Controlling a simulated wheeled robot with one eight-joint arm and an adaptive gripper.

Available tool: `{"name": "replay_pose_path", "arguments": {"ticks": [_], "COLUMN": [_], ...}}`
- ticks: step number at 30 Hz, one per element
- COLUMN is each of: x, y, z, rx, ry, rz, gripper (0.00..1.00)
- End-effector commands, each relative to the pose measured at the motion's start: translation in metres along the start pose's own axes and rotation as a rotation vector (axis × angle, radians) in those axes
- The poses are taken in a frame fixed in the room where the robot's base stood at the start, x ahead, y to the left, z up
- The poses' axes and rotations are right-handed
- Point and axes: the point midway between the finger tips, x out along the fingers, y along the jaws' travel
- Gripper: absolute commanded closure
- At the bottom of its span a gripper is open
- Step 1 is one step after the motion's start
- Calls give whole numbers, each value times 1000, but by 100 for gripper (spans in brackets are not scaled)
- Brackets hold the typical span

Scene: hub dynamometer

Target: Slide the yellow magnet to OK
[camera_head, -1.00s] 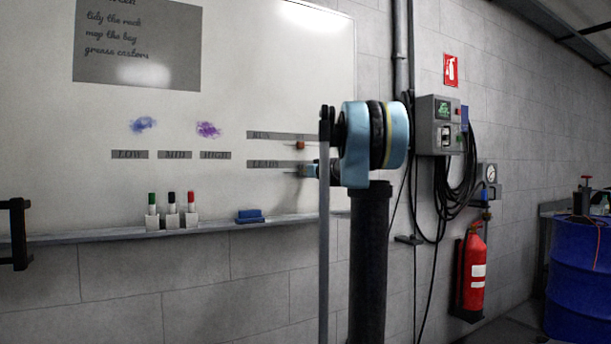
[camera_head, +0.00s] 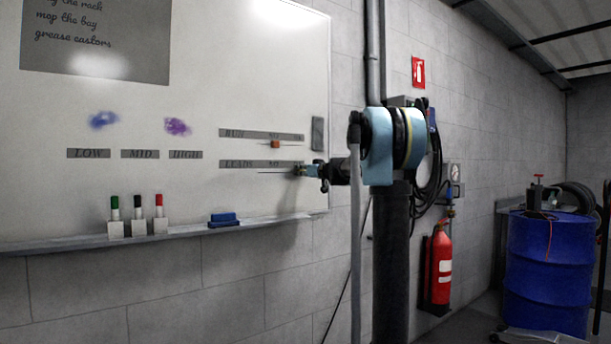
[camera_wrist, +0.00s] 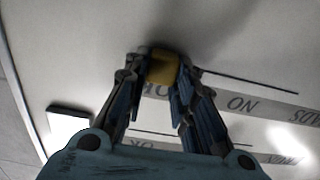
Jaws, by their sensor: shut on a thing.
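The yellow magnet (camera_wrist: 163,67) is between the fingertips of my gripper (camera_wrist: 162,72) in the wrist view, against the whiteboard. My gripper is shut on it. It sits at one end of a thin dark line beside the LEADS strip (camera_wrist: 268,106), level with the word OK, which my fingers partly cover. In the head view my gripper (camera_head: 302,170) reaches the board at the right end of the LEADS strip (camera_head: 240,164), past NO. The magnet is too small there to make out clearly.
An orange magnet (camera_head: 275,144) sits below the RUN strip (camera_head: 232,133), just above. A grey block (camera_head: 317,133) is on the board's right edge. Below are a marker ledge (camera_head: 185,234), several markers and a blue eraser (camera_head: 223,219). A fire extinguisher (camera_head: 440,265) hangs to the right.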

Motion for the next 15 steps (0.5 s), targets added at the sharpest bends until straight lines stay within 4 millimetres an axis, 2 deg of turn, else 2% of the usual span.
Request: {"name": "replay_pose_path", "arguments": {"ticks": [7,8,10,11,15], "x": [0,0,0,0,0], "y": [2,2,2,2,1], "z": [-1,-1,-1,-1,-1], "rx": [1,1,1,1,1], "ry": [1,1,1,1,0], "rz": [5,5,5,5,3], "gripper": [100,73,58,55,55]}}
